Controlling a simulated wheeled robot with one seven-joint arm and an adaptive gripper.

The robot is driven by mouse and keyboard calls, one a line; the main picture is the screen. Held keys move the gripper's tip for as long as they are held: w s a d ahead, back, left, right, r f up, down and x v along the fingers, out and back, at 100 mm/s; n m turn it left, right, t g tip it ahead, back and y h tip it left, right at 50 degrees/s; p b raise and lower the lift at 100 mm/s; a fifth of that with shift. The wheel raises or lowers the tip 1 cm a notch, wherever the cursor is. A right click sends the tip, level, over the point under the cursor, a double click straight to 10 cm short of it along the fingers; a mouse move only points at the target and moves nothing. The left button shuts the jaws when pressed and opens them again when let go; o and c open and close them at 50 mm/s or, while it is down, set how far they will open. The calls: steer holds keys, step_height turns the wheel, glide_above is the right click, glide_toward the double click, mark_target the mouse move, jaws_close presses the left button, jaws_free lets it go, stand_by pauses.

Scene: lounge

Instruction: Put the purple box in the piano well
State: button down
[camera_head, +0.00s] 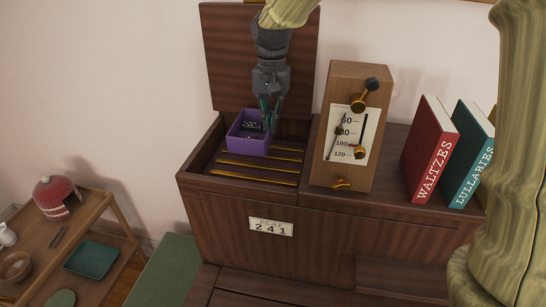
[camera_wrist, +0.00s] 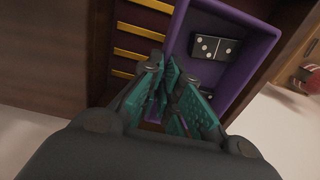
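The purple box (camera_head: 248,147) is inside the open piano well (camera_head: 232,186), at its back left, over the gold bars. I cannot tell whether it rests on the bottom. Black dominoes lie in the box, which also shows in the wrist view (camera_wrist: 250,75). My gripper (camera_head: 268,124) comes down from above at the box's right side. In the wrist view, its teal fingers (camera_wrist: 168,85) are close together on either side of the box's wall and appear shut on it. The fingers partly hide that wall.
The raised lid (camera_head: 235,60) stands behind the well. A wooden metronome (camera_head: 347,150) is close on the right, with a red book (camera_head: 430,150) and a teal book (camera_head: 472,155) beyond. A wooden cart (camera_head: 95,215) with dishes stands at the lower left.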

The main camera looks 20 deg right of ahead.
step_height(320, 180, down, 6)
steer(key=shift+s+d+f+p, duration=0.1)
steer(key=shift+s+d+p, duration=0.05)
steer(key=shift+p, duration=1.05)
step_height(320, 180, down, 3)
steer(key=shift+f+p, duration=0.1)
steer(key=shift+p, duration=0.45)
steer(key=shift+f, duration=0.15)
steer(key=c, duration=1.6)
jaws_free()
steer(key=shift+c, duration=0.2)
